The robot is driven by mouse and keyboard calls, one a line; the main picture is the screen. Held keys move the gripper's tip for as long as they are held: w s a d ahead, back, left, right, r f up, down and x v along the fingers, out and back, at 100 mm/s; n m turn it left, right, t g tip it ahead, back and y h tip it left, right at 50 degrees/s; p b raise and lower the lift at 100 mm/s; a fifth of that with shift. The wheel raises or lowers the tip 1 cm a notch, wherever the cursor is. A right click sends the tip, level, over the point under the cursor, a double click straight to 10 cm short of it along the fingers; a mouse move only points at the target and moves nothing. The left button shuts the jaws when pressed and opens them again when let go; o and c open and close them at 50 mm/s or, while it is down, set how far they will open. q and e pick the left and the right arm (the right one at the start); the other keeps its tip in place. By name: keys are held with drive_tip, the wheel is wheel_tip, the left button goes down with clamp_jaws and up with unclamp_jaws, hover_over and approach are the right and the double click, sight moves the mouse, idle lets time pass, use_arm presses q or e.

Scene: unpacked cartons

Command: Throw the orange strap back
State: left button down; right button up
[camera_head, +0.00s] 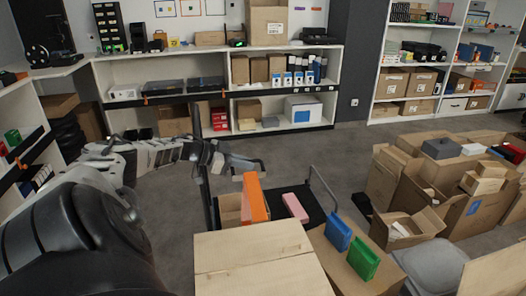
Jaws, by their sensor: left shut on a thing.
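The orange strap (252,200) is a long, flat-sided orange piece. It stands nearly upright, leaning slightly, over the open carton in the middle of the view. My left arm comes in from the left, and my left gripper (248,166) is at the strap's upper end, shut on it. The fingertips are small and partly hidden. The strap's lower end is close to the open carton (230,207) and the closed carton in front; I cannot tell whether it touches either. My right gripper is not in view.
A large closed carton (255,262) stands in front. Blue (338,232) and green (363,258) boxes sit on a carton to its right. A pink piece (295,207) lies beside the strap on a dark cart (312,205). Several cartons crowd the right; shelves line the back wall.

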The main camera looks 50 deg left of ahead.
use_arm(q)
drive_tip(key=shift+a, duration=0.4)
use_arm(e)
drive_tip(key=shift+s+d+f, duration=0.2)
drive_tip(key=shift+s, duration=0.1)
use_arm(q)
drive_tip(key=c, duration=1.5)
unclamp_jaws()
drive_tip(key=shift+f, duration=0.1)
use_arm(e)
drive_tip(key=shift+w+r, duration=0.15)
